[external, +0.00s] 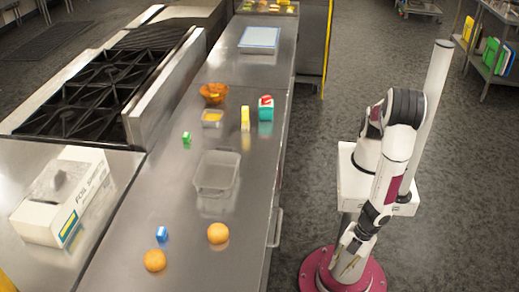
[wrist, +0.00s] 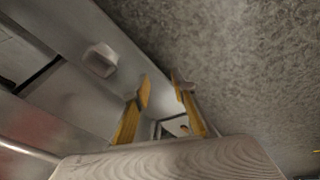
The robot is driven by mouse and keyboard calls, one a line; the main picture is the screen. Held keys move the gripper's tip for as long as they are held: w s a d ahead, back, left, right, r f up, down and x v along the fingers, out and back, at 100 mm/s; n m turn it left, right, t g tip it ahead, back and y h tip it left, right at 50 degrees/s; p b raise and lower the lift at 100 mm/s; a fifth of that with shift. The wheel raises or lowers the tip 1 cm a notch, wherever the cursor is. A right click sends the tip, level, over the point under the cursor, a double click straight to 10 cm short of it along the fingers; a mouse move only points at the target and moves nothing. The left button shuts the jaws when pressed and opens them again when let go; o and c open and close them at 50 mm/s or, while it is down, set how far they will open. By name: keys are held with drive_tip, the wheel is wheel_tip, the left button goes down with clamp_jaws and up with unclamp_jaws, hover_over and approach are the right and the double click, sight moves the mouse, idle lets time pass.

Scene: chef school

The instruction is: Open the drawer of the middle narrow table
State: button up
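The middle narrow table (external: 262,165) is a long steel counter in the external view. A grey bar handle (external: 275,228) sticks out from its right side, near the front; the drawer's outline does not show clearly. My gripper (external: 346,262) hangs low to the right of the handle, apart from it, above my base. In the wrist view my gripper (wrist: 162,88) has its two yellow-sided fingers apart with nothing held between them. A pale rounded shape (wrist: 100,60) shows on steel left of the fingers; I cannot tell if it is the handle.
A stove (external: 100,80) stands at left. Grey floor (external: 340,130) lies open right of the counter.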

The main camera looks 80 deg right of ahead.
drive_tip(key=w+d+f+n+t, duration=0.2)
drive_tip(key=w+t, duration=0.2)
drive_tip(key=n+t+h, duration=0.1)
drive_tip(key=n+t, duration=0.2)
drive_tip(key=t, duration=0.5)
approach(279, 230)
drive_tip(key=w+f, duration=0.1)
drive_tip(key=w, duration=0.1)
drive_tip(key=shift+w+a+f, duration=0.1)
drive_tip(key=shift+a+f, duration=0.1)
drive_tip(key=shift+a, duration=0.05)
drive_tip(key=shift+w, duration=0.1)
drive_tip(key=shift+x, duration=3.8)
drive_tip(key=shift+d, duration=0.1)
clamp_jaws()
